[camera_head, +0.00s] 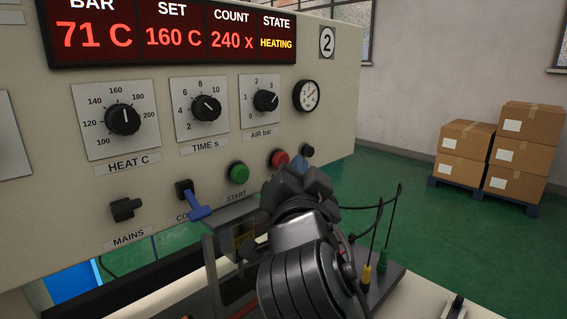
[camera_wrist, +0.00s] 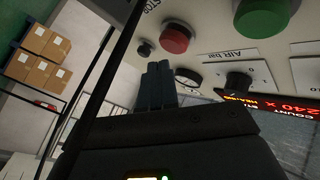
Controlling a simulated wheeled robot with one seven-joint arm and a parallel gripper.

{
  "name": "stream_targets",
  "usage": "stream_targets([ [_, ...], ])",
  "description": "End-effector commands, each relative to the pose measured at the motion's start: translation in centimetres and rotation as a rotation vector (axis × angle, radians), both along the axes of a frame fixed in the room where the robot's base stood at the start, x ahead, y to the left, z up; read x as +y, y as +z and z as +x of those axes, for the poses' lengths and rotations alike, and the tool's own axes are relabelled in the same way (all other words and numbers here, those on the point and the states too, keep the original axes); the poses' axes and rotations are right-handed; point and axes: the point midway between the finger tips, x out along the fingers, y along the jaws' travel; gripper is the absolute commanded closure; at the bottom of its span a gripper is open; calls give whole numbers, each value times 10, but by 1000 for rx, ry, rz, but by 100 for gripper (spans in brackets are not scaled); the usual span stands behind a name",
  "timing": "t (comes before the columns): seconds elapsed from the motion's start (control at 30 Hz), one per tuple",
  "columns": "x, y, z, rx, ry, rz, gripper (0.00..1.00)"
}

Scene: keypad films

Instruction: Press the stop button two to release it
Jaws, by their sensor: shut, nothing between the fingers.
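The red stop button (camera_head: 278,158) is on the cream panel marked 2, right of the green start button (camera_head: 238,172). In the wrist view the red button (camera_wrist: 175,38) shows whole, near a partly cut-off STOP label. My gripper (camera_head: 296,163) is in front of the panel's lower right, its tips close to the red button's lower right in the picture. In the wrist view its fingers (camera_wrist: 160,72) are together and empty, pointing toward the panel and just short of the red button in the picture. I cannot tell the gap in depth or whether the button is pushed in.
A small black knob (camera_head: 307,150) is right of the red button. A blue-handled lever (camera_head: 197,205) and a mains switch (camera_head: 125,209) are to the left. A gauge (camera_head: 306,95) is above. Cables and a dark box are below right. Cartons (camera_head: 515,150) stand far behind.

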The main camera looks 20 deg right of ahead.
Motion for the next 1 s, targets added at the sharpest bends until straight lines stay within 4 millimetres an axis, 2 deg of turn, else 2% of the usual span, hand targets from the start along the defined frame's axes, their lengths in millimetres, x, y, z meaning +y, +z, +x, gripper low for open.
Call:
stream_targets([
  [0.27, -1, -1, -3, 1, -1, -1, 100],
  [0.73, -17, -1, -41, 2, 0, 0, 100],
  [1.0, -19, 0, -46, 1, 1, 0, 100],
])
